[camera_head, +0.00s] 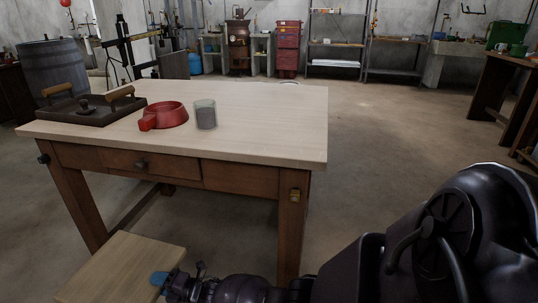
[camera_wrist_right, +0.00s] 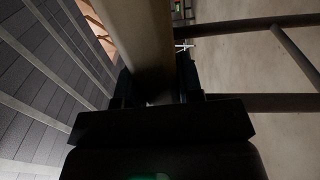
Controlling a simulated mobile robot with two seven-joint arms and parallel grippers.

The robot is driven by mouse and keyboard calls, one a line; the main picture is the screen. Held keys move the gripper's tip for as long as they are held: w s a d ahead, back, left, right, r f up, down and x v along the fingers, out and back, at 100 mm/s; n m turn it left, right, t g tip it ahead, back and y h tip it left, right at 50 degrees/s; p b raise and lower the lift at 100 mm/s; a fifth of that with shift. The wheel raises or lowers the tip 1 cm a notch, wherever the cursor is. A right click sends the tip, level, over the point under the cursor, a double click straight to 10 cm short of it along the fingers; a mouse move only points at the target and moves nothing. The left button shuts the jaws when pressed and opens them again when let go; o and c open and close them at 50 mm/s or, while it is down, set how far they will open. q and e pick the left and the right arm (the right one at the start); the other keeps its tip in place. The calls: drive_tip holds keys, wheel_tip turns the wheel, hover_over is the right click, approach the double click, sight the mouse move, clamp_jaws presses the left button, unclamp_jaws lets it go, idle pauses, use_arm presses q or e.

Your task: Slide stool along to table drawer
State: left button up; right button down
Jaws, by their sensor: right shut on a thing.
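The stool (camera_head: 118,268) has a light wooden seat and stands low in front of the table, at the bottom left of the head view. Its legs are cut off by the frame there. The table drawer (camera_head: 115,160) is in the brown front of the table (camera_head: 260,145), looks closed and has a dark round knob. My right gripper (camera_head: 164,281) is at the right edge of the stool seat, shut on it. In the right wrist view the stool's wooden part (camera_wrist_right: 140,35) runs between the two dark fingers (camera_wrist_right: 155,82). My left gripper is out of view.
On the tabletop are a dark tray (camera_head: 75,113) with wooden handles, a red dish (camera_head: 168,115) and a grey cup (camera_head: 206,115). A barrel (camera_head: 52,68) stands behind at left. The floor right of the table is clear; shelves line the back wall.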

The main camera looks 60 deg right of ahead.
drive_tip(key=c, duration=0.7)
unclamp_jaws()
drive_tip(key=shift+w+a, duration=0.1)
drive_tip(key=shift+s+f, duration=0.25)
drive_tip(key=shift+f, duration=0.1)
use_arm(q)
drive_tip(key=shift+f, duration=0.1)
use_arm(e)
drive_tip(key=shift+r, duration=0.15)
use_arm(q)
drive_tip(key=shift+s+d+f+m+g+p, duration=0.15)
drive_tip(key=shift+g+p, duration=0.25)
drive_tip(key=shift+p, duration=0.45)
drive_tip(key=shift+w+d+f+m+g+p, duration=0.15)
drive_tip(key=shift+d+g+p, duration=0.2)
drive_tip(key=shift+p, duration=0.45)
use_arm(e)
drive_tip(key=shift+r+v, duration=0.1)
drive_tip(key=shift+v, duration=2.5)
drive_tip(key=shift+r+v, duration=0.15)
drive_tip(key=shift+v, duration=2.5)
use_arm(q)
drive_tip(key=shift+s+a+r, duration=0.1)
